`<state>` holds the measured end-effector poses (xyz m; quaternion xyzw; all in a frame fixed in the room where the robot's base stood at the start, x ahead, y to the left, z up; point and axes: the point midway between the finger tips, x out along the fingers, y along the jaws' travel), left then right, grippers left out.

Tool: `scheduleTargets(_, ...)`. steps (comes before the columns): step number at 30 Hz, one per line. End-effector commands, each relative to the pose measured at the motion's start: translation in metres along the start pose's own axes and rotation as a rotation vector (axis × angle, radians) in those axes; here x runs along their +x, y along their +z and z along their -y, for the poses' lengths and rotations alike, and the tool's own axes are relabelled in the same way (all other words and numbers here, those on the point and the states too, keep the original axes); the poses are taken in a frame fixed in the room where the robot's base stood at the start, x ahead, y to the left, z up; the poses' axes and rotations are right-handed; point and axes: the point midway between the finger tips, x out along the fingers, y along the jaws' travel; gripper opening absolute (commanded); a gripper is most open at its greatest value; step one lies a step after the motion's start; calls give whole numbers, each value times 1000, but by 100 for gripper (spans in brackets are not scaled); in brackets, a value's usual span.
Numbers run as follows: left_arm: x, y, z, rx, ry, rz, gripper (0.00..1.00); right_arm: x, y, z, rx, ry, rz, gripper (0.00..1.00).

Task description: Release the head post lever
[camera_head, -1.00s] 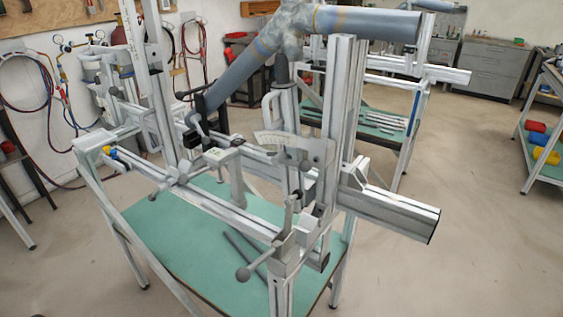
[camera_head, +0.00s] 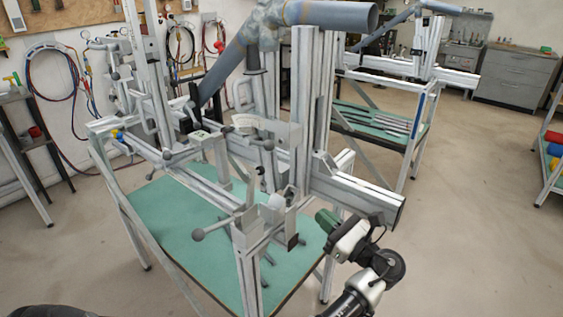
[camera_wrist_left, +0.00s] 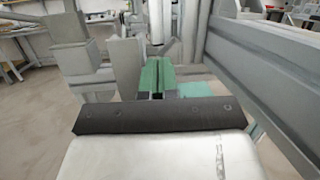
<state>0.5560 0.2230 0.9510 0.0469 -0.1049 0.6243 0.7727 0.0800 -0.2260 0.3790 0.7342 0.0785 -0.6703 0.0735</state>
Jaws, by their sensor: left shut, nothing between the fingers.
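The frame jig (camera_head: 349,187) of aluminium beams stands on a green-topped table. Near its front corner, a ball-ended lever (camera_head: 212,229) sticks out to the left. A thin upright lever (camera_head: 253,183) stands above that corner. I cannot tell which one is the head post lever. My left gripper (camera_head: 324,217) has green fingers and is at the lower right of the head view, just right of the front corner, below the long beam. It is shut and empty, apart from both levers. The left wrist view shows its fingertips (camera_wrist_left: 157,72) between grey jig parts. My right gripper is not in view.
A blue-grey bicycle frame tube (camera_head: 225,75) is held in the jig. The long beam (camera_wrist_left: 270,75) runs close on the right in the wrist view. A second jig table (camera_head: 385,125) stands behind. Open floor (camera_head: 470,240) lies to the right.

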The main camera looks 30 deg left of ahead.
Motion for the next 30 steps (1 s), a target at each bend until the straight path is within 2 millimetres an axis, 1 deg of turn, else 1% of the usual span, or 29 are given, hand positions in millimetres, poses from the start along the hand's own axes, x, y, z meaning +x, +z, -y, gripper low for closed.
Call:
scheduleTargets(1,1,26,-3,-3,62,44,0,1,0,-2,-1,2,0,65)
scheduleTargets(3,1,50,-10,4,129,87,0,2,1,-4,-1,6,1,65)
scheduleTargets(6,2,68,-15,10,184,114,0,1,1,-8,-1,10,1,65)
scheduleTargets(8,5,72,-17,12,195,121,0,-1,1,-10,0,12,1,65)
scheduleTargets(11,17,75,-20,13,198,122,0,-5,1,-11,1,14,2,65)
scheduleTargets(14,36,78,-24,13,198,123,0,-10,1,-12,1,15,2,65)
scheduleTargets(21,87,84,-33,14,195,122,0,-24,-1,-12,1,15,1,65)
scheduleTargets(23,98,85,-35,14,194,123,0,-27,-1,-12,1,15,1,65)
scheduleTargets(24,103,90,-36,12,193,121,0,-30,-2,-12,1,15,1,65)
scheduleTargets(27,112,102,-38,11,193,121,0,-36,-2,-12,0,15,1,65)
scheduleTargets(30,118,109,-39,12,192,120,0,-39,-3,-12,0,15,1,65)
